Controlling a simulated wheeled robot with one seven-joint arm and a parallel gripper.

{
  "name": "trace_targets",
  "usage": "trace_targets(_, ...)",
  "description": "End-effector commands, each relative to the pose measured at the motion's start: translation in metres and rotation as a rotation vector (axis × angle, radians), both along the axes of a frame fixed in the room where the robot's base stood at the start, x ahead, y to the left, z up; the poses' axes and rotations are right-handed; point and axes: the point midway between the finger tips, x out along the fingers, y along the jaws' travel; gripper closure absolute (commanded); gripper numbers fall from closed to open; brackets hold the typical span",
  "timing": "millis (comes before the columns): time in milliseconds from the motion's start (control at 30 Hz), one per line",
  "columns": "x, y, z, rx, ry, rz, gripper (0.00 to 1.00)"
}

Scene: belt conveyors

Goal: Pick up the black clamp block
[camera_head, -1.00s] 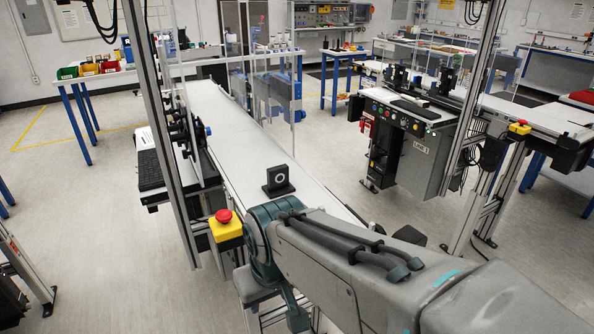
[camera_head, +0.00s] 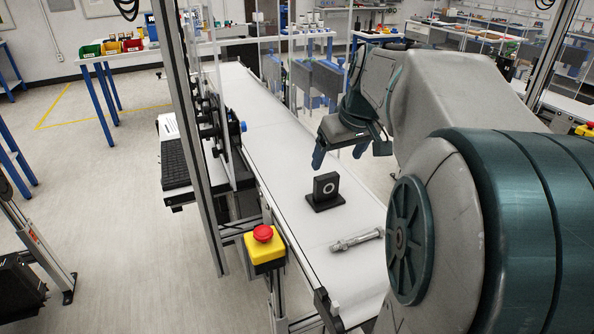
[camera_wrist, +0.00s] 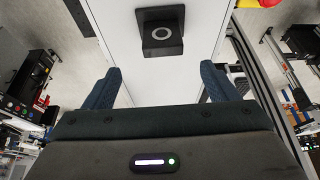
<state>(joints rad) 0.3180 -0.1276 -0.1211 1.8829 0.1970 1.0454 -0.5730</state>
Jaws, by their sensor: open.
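The black clamp block (camera_head: 326,188) stands upright on its flat base on the white conveyor belt, with a pale ring on its face. In the wrist view the block (camera_wrist: 160,32) lies beyond the fingertips, roughly centred between them. My gripper (camera_head: 350,152) is open and empty, above the belt and slightly behind and right of the block in the head view. Its two blue fingers (camera_wrist: 158,88) are spread wide in the wrist view. The gripper does not touch the block.
A metal bolt-like rod (camera_head: 357,240) lies on the belt (camera_head: 285,165) in front of the block. A yellow box with a red stop button (camera_head: 264,246) sits at the belt's left edge. A metal post (camera_head: 190,130) and black fixtures (camera_head: 212,125) stand along the left side.

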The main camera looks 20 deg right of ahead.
Motion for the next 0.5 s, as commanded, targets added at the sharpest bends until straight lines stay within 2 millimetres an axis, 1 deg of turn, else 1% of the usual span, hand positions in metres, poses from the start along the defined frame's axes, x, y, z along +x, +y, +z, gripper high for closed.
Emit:
trace_targets(33,0.004,0.001,-0.012,0.002,0.005,0.000,0.20)
trace_targets(200,0.016,0.002,-0.041,0.002,0.004,0.000,0.20)
trace_targets(300,0.020,0.002,-0.052,0.001,0.003,-0.001,0.20)
trace_targets(500,0.024,0.003,-0.064,0.001,0.003,-0.001,0.20)
